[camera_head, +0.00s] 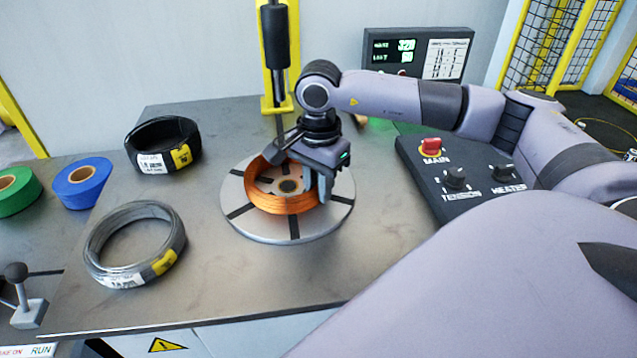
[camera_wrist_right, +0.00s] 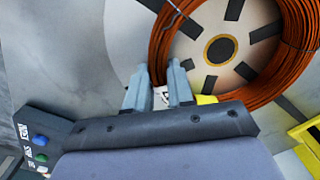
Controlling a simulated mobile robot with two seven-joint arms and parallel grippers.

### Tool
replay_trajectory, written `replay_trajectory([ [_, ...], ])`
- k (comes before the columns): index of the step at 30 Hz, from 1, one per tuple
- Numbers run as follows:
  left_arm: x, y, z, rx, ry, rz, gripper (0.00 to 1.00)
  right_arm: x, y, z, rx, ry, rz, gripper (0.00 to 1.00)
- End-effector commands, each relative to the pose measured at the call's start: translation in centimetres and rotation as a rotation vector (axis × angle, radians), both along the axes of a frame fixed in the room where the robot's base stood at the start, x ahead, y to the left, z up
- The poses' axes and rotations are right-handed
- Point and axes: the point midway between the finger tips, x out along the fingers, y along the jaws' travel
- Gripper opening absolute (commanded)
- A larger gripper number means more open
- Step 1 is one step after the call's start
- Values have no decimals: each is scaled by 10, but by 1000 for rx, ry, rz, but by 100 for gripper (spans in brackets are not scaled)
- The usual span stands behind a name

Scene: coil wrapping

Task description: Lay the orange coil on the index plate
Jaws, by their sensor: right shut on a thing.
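The orange coil (camera_head: 287,204) shows flat over the round grey index plate (camera_head: 240,222) with dark radial slots. It rings the plate's central hub (camera_head: 289,186); whether it touches the plate all round I cannot tell. My right gripper (camera_head: 322,185) is shut on the coil's right side in the head view and hides part of it. In the right wrist view the fingers (camera_wrist_right: 160,88) are close together at the coil (camera_wrist_right: 165,38), beside a white and yellow label (camera_wrist_right: 205,99). My left gripper is not in view.
A black coil (camera_head: 163,146) and a grey coil (camera_head: 135,246) lie left of the plate. Blue (camera_head: 82,183) and green (camera_head: 17,190) tape rolls are farther left. A yellow post (camera_head: 279,60) stands behind; a control box (camera_head: 470,180) is at right.

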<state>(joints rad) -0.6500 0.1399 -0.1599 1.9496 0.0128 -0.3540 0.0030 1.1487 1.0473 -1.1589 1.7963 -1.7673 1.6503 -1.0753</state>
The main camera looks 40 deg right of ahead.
Motion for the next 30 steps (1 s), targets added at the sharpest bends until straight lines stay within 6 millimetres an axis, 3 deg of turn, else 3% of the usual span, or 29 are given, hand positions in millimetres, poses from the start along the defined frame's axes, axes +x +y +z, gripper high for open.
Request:
replay_trajectory([
  [1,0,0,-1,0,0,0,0,0,0,-1,0,0,0,29],
  [3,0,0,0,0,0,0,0,0,0,0,0,0,0,48],
  [14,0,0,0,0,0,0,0,0,0,4,0,-2,0,48],
  [17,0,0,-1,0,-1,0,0,1,0,16,1,-5,0,48],
  [30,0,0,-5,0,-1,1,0,0,0,103,1,-5,1,48],
])
